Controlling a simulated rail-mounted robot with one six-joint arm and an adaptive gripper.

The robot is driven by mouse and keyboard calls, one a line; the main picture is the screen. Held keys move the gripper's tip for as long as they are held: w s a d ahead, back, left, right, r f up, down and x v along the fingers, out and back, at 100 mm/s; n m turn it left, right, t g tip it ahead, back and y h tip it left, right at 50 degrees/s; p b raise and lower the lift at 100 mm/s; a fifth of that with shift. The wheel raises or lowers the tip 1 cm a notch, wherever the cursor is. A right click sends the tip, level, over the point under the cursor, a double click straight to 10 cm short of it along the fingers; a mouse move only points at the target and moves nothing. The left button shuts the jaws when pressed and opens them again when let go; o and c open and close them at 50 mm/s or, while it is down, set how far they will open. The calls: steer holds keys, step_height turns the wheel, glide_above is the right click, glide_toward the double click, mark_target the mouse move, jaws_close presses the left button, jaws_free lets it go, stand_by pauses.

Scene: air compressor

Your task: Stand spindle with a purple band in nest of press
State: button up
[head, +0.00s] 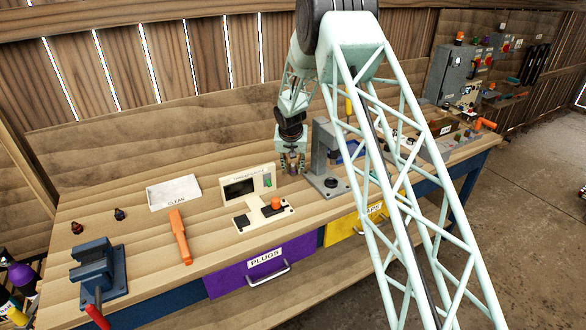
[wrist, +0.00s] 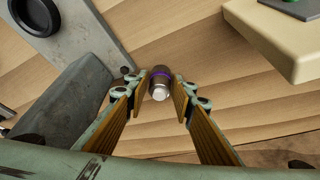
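The spindle (wrist: 160,86) shows in the wrist view, a short silver cylinder with a purple band near its far end. It sits between the fingertips of my gripper (wrist: 160,88). Narrow gaps show beside its silver part; whether the pads touch it at the band is not clear. In the head view my gripper (head: 291,166) points down beside the press (head: 322,150), on its left. The press has a grey column and base plate. A dark round piece (head: 331,183), apparently the nest, is on that plate; it also shows at the wrist view's upper left (wrist: 36,14).
A white CLEAN tray (head: 173,193), an orange-handled tool (head: 179,238) and a blue vise (head: 98,272) lie further left. Bare wood lies behind the test unit.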

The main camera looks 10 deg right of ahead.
steer(key=shift+r, duration=0.15)
steer(key=shift+r, duration=0.1)
steer(key=v, duration=1.1)
steer(key=shift+s+r, duration=0.25)
steer(key=shift+r, duration=0.05)
stand_by(0.9)
